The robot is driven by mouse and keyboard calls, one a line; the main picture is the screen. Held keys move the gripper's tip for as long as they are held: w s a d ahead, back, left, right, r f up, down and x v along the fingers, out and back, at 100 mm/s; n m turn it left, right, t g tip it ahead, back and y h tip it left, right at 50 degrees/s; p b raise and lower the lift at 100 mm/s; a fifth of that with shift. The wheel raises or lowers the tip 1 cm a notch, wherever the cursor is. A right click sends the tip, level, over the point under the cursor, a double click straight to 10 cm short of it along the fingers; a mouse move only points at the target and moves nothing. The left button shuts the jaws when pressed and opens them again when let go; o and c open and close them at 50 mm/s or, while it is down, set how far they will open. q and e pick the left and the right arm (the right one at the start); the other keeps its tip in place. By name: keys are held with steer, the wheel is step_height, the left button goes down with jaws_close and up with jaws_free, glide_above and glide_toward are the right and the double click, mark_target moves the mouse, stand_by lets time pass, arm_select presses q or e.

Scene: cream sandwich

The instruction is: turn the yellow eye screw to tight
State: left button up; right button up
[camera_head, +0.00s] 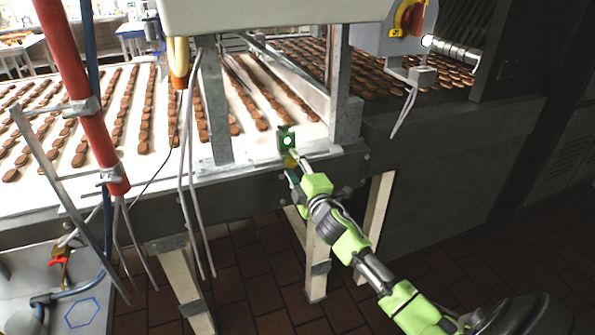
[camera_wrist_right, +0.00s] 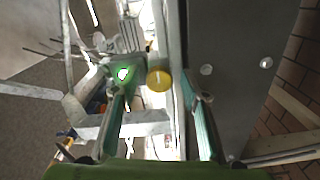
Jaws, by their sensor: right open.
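The yellow eye screw (camera_wrist_right: 159,80) shows in the right wrist view as a round yellow knob with a pale slot-like mark, between my open fingers and a little beyond them. In the head view only a small yellow patch of it (camera_head: 290,161) shows, just below a green block with a bright white spot (camera_head: 287,140) on the conveyor's edge. My right gripper (camera_head: 297,168) is at the conveyor's side beside the screw. In the right wrist view its two teal fingers (camera_wrist_right: 162,112) are apart with nothing held. My left gripper is not in view.
The conveyor (camera_head: 150,185) carries rows of brown biscuits. Grey metal posts (camera_head: 213,110) stand left of my right gripper and a dark side panel (camera_head: 440,140) lies to the right. A red pipe (camera_head: 80,100) and hanging cables are at the left. The brick floor (camera_head: 450,260) is open.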

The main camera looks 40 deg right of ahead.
steer(key=v, duration=1.2)
steer(key=shift+w, duration=0.1)
